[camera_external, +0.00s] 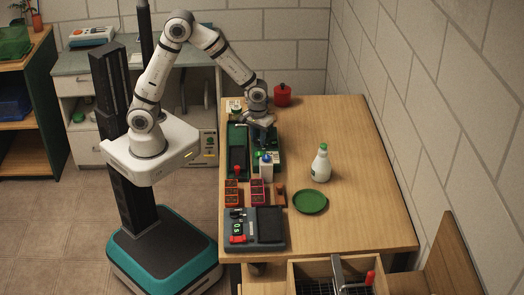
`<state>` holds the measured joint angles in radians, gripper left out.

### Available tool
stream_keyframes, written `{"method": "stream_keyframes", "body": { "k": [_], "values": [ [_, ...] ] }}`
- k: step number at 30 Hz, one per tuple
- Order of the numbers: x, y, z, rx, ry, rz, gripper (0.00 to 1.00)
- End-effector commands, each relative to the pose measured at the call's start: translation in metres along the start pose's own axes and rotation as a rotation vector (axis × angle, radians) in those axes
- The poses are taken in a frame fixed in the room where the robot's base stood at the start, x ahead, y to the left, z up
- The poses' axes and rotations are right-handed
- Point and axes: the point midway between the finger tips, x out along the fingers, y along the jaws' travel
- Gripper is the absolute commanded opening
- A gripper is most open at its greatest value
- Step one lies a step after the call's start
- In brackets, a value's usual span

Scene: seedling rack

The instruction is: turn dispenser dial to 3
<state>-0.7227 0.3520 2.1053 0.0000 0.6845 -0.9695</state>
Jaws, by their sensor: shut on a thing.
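A small bottle with a blue cap (266,168) stands just in front of the gripper, close to the green unit.
A long green tray (238,143) lies left of the gripper. A red pot (283,95) stands behind. A white bottle (320,167) and green plate (310,202) are to the right. Orange-red blocks (257,190) and a dark device (268,226) lie in front. The table's right side is clear.

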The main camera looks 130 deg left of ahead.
Motion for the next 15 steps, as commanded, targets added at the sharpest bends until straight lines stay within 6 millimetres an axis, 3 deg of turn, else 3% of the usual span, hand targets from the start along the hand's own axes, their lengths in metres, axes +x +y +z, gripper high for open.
{"method": "stream_keyframes", "body": {
  "k": [15],
  "values": [
    [-0.0002,0.0002,-0.0003,0.169,0.001,0.001,0.06]
  ]
}}
